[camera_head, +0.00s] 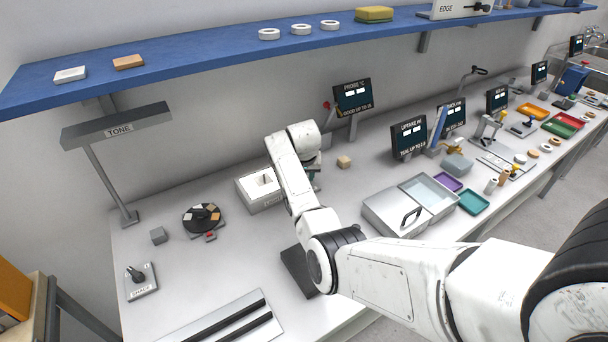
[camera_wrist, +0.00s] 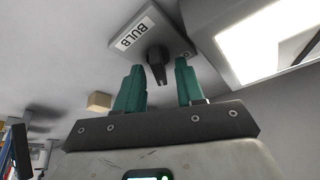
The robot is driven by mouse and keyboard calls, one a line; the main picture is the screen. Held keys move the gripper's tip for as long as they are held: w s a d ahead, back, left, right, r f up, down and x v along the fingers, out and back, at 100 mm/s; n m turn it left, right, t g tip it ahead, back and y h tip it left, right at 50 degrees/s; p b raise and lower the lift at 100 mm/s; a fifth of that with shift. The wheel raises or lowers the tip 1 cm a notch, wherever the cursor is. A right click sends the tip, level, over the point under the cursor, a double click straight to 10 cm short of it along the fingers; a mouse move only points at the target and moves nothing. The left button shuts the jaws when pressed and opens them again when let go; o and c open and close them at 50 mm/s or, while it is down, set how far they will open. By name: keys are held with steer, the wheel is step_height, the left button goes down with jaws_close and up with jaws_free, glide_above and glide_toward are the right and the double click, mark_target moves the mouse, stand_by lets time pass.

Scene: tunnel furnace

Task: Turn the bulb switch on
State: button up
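The bulb switch shows in the wrist view as a grey plate (camera_wrist: 176,30) labelled BULB with a black knob (camera_wrist: 157,62). My gripper (camera_wrist: 159,66) is open, with one teal finger to the left of the knob and one to the right. Gaps show between the knob and both fingers, so it is not gripped. The depth of the fingertips relative to the knob is hard to tell. In the head view, my arm hides the switch and most of my gripper.
A white box (camera_head: 249,204) with a bright opening stands beside my gripper; its lit panel (camera_wrist: 268,40) fills the wrist view's upper right. A small tan block (camera_head: 344,161) lies nearby. A metal case (camera_head: 388,216) is further right. The blue shelf (camera_head: 200,62) runs above the bench.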

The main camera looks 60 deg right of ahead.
steer(key=v, duration=1)
steer(key=shift+a+r+b, duration=0.15)
steer(key=shift+r+b, duration=0.2)
steer(key=shift+b, duration=0.05)
stand_by(0.4)
